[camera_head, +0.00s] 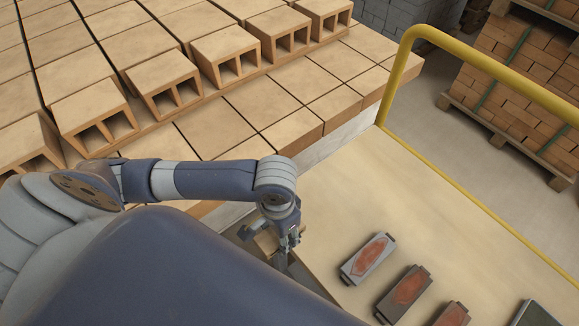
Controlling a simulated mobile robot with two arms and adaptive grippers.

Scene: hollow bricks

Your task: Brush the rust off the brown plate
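Three small plates with orange rust patches lie in a row on the tan board at the lower right. The first is light grey (357,274). The middle one is a dark brown plate (386,306), with rust over much of its top. The third (453,316) also looks brownish and is cut by the bottom edge. My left gripper (285,258) points down, left of the light grey plate and apart from it. A tan, block-like thing (263,241) is beside its fingers; I cannot tell whether it is held or whether it is a brush. The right gripper is not in view.
A stack of hollow bricks (226,54) fills the upper left. A yellow rail (480,203) bounds the tan board (400,190) on the right. A dark grey flat thing (535,316) is cut off at the lower right. Brick pallets (515,80) stand beyond. The board behind the plates is clear.

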